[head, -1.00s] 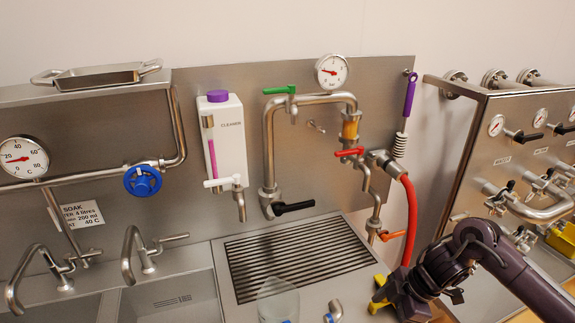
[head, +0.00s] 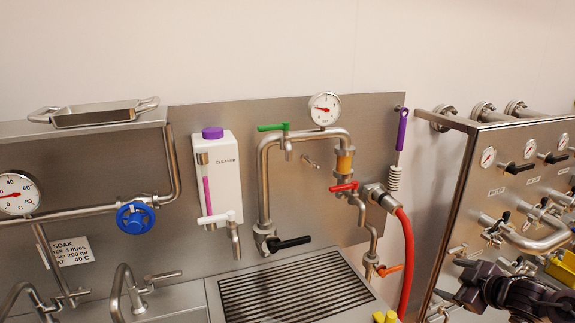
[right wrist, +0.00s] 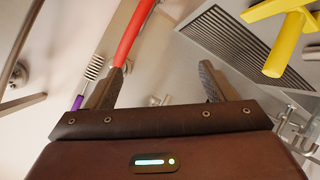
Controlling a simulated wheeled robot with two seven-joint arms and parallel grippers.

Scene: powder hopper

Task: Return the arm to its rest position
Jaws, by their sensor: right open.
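My right arm (head: 500,288) is dark purple and shows at the lower right edge of the head view, in front of the steel cabinet. In the right wrist view my right gripper (right wrist: 164,75) has its two dark fingers wide apart. Nothing is held between them. The red hose (right wrist: 133,32) passes behind the left finger in that view, and I see no contact. A yellow handle (right wrist: 280,30) is beyond the right finger, apart from it. My left gripper is not in view.
The red hose (head: 407,262) hangs beside the steel back panel (head: 365,115). A drain grate (head: 290,290) lies below it. The cabinet (head: 490,140) with gauges and valves stands at right. A yellow part (head: 384,317) shows at the bottom edge. The wall above is clear.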

